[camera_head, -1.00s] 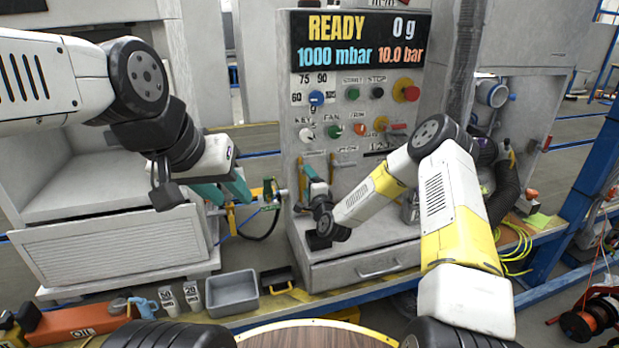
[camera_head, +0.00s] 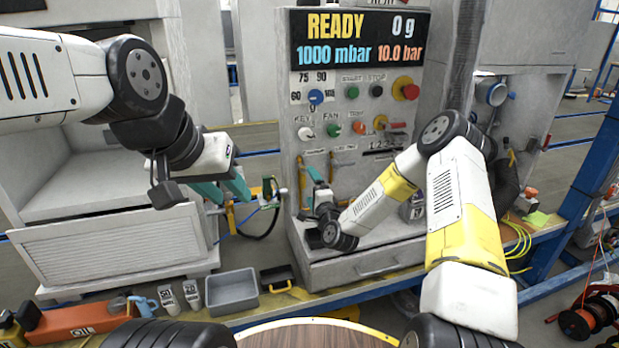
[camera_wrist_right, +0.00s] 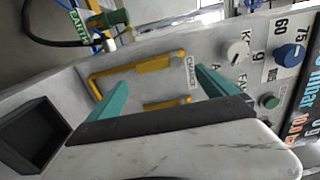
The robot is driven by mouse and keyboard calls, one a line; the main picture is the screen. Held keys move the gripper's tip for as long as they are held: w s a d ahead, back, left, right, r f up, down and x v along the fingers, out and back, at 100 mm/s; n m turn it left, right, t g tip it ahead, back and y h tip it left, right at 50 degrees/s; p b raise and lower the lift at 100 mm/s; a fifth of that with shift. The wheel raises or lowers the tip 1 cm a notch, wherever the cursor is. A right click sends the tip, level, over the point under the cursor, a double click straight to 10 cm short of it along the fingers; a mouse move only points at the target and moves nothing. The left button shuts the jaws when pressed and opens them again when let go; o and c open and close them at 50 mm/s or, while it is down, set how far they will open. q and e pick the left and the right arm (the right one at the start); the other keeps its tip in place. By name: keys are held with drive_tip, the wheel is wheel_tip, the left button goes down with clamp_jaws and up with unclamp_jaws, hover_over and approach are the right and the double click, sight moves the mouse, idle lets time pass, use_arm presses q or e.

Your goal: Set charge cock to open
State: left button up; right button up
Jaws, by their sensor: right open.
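The charge cock is a yellow bent handle (camera_wrist_right: 152,64) on the grey panel, with a CHARGE label (camera_wrist_right: 190,72) at one end in the right wrist view. In the head view its yellow pipe (camera_head: 301,178) shows low on the panel's left side, partly behind my gripper. My right gripper (camera_wrist_right: 160,80) is open and empty in front of the panel, its teal fingertips spread on either side of the handle's middle. Contact with the handle cannot be told. My left gripper (camera_head: 228,190) hangs open and empty to the left of the panel.
A second yellow handle (camera_wrist_right: 167,103) sits beside the charge cock. A white key knob (camera_wrist_right: 235,50) and a blue dial (camera_wrist_right: 288,55) are close by. A green earth clamp (camera_head: 268,190) with a cable is left of the panel. A grey bin (camera_head: 232,290) stands below.

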drive_tip(key=shift+v, duration=1.6)
drive_tip(key=s+d+r+n+g+h, duration=0.1)
drive_tip(key=s+d+r+n+g, duration=0.4)
drive_tip(key=r, duration=0.5)
drive_tip(key=s+d+r+n+g+h, duration=0.2)
drive_tip(key=s+d+r+n, duration=0.2)
drive_tip(key=s+r+n, duration=0.4)
drive_tip(key=s+d+r+g, duration=0.1)
drive_tip(key=s+r, duration=0.1)
drive_tip(key=s, duration=0.6)
drive_tip(key=s+d+r+n+g, duration=0.1)
drive_tip(key=s+d+r, duration=0.1)
drive_tip(key=s, duration=0.5)
drive_tip(key=s+d+r+n+g, duration=0.1)
drive_tip(key=s+d+r+g, duration=0.1)
drive_tip(key=s, duration=0.6)
drive_tip(key=shift+s+r, duration=0.4)
